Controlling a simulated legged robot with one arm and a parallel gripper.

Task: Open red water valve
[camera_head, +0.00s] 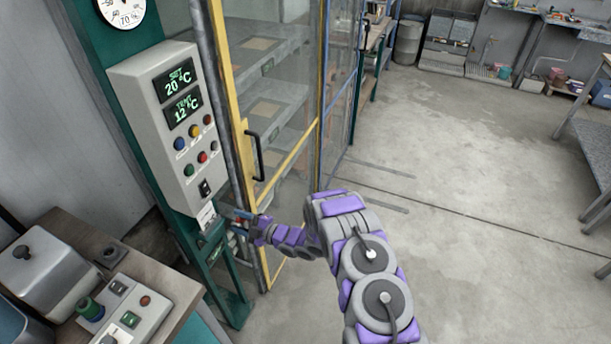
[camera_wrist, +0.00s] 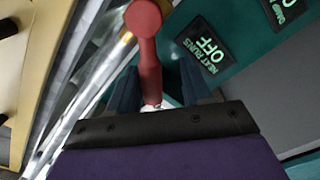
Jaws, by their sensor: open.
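The red valve handle (camera_wrist: 149,60) shows large in the wrist view, with its rounded end at the top and its shaft running down toward my gripper. My gripper (camera_wrist: 158,78) is open, with one dark blue finger on each side of the red shaft. I cannot tell whether either finger touches it. In the head view my gripper (camera_head: 238,219) is at the green post just below the grey control box; the valve is small there and mostly hidden by the gripper.
The control box (camera_head: 168,125) with displays and buttons hangs on the green post. A yellow-framed glass door (camera_head: 240,100) with a black handle (camera_head: 256,155) stands right beside my arm. A bench (camera_head: 150,285) with a button panel is at lower left. The floor (camera_head: 450,190) to the right is clear.

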